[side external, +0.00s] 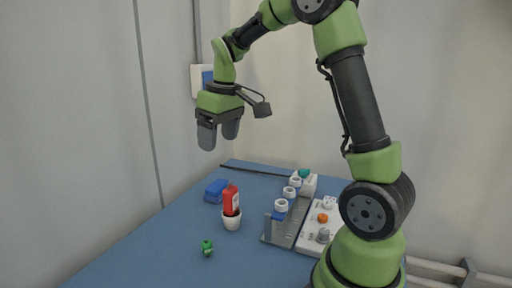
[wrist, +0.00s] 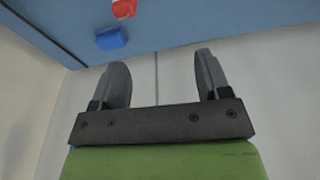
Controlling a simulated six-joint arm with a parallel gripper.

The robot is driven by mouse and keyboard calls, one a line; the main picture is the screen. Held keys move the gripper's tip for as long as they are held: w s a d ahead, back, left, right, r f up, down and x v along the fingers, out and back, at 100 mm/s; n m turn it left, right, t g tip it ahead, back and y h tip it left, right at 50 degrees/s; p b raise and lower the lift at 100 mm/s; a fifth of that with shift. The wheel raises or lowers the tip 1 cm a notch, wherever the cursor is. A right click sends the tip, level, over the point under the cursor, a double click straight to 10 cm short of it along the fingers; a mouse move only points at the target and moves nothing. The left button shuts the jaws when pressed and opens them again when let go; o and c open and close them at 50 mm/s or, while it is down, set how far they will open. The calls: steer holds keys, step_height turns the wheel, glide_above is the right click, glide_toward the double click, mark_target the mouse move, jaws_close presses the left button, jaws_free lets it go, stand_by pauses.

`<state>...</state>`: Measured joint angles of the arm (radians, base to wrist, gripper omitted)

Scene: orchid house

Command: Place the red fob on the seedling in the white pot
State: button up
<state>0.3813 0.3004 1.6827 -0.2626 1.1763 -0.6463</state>
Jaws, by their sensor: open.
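The red fob (side external: 231,199) stands upright at the white pot (side external: 232,221) on the blue table, its lower end at the pot's rim. I cannot tell whether it hangs on a stem or rests in the pot. No seedling can be made out; the fob may hide it. The red fob also shows at the top edge of the wrist view (wrist: 124,8). My gripper (side external: 218,140) is open and empty, high above the table and up-left of the pot, apart from everything. Its two spread fingers also show in the wrist view (wrist: 160,62).
A blue block (side external: 215,191) lies behind the pot, and a small green item (side external: 207,248) lies in front. To the right are a grey rack (side external: 287,230) with white-ringed pieces and a white panel (side external: 318,239) with knobs. The front left of the table (side external: 150,262) is clear.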

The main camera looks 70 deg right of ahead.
steer(key=s+a+r+m+t+y, duration=0.1)
steer(key=s+a+r+t, duration=0.1)
steer(key=s+a, duration=0.5)
steer(key=s+a+r+m+t+y, duration=0.1)
steer(key=s+a+r+m+t, duration=0.1)
steer(key=s+a, duration=0.5)
steer(key=shift+s+r+t, duration=0.25)
steer(key=shift+s+t, duration=0.45)
steer(key=shift+s, duration=0.2)
